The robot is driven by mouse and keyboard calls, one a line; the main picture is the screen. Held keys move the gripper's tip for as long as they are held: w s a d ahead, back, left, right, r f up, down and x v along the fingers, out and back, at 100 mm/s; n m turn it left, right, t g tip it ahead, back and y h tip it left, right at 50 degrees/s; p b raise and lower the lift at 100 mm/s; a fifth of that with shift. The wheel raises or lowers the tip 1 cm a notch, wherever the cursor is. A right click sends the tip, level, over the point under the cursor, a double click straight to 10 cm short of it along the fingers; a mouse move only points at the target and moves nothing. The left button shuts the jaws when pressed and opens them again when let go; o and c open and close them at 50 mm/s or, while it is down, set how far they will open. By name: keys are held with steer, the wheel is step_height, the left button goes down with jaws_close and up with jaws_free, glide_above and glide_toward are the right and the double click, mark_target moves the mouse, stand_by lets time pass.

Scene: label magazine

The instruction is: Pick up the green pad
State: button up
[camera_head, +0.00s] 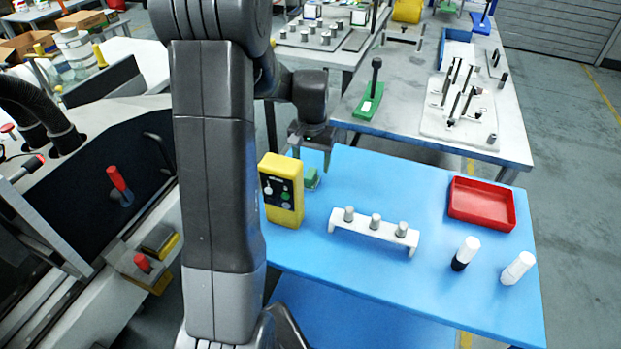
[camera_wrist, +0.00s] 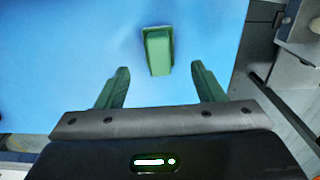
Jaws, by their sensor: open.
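The green pad (camera_wrist: 158,52) lies on the blue table (camera_wrist: 60,50) and shows in the wrist view just beyond my fingertips, roughly midway between them. It also shows in the head view (camera_head: 311,179), small, beside the yellow box. My gripper (camera_wrist: 158,80) is open, with its two green fingers apart and nothing between them. In the head view my gripper (camera_head: 312,160) points down close to the pad, near the table's far left edge; my arm hides part of this area.
A yellow box (camera_head: 283,190) with buttons stands close left of the pad. The blue surface between rack and tray is clear.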

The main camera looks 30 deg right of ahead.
mark_target(311, 171)
step_height(311, 171, down, 5)
steer(key=shift+s+a+r+p, duration=0.1)
steer(key=shift+a+r+p, duration=0.05)
steer(key=shift+p, duration=0.15)
steer(key=c, duration=1.1)
steer(key=shift+r, duration=0.1)
step_height(311, 171, up, 10)
steer(key=shift+f+b, duration=0.1)
steer(key=shift+b, duration=0.2)
